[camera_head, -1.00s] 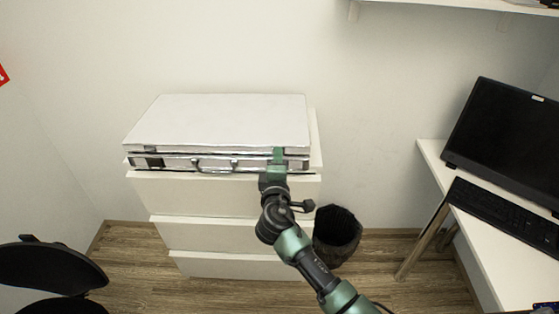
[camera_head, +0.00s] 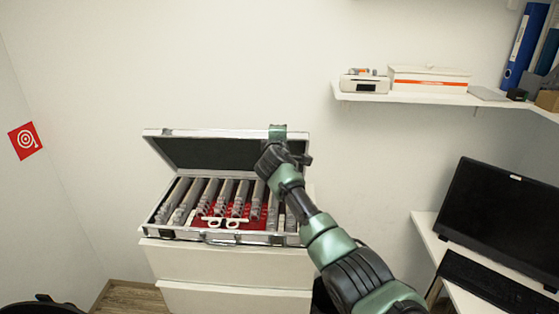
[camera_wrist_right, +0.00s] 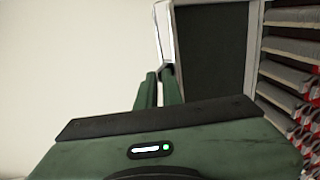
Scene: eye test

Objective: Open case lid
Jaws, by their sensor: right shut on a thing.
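The silver case (camera_head: 160,218) stands on the white drawer unit with its lid (camera_head: 205,152) raised and tilted back, dark lining showing. Inside are rows of grey tools or parts and a red area with white ring-handled pieces. My right gripper (camera_head: 278,130) is at the right part of the lid's upper edge, shut on it. In the right wrist view, the two green fingers (camera_wrist_right: 163,76) close at the lid's silver edge (camera_wrist_right: 165,40), with the dark lining (camera_wrist_right: 210,60) and case contents to the right. My left gripper is not in view.
The white drawer unit (camera_head: 230,265) stands against the wall. A wall shelf (camera_head: 420,97) with boxes is at the upper right. A desk with a monitor (camera_head: 500,215) and keyboard (camera_head: 495,280) is at the right. The wall above the lid is clear.

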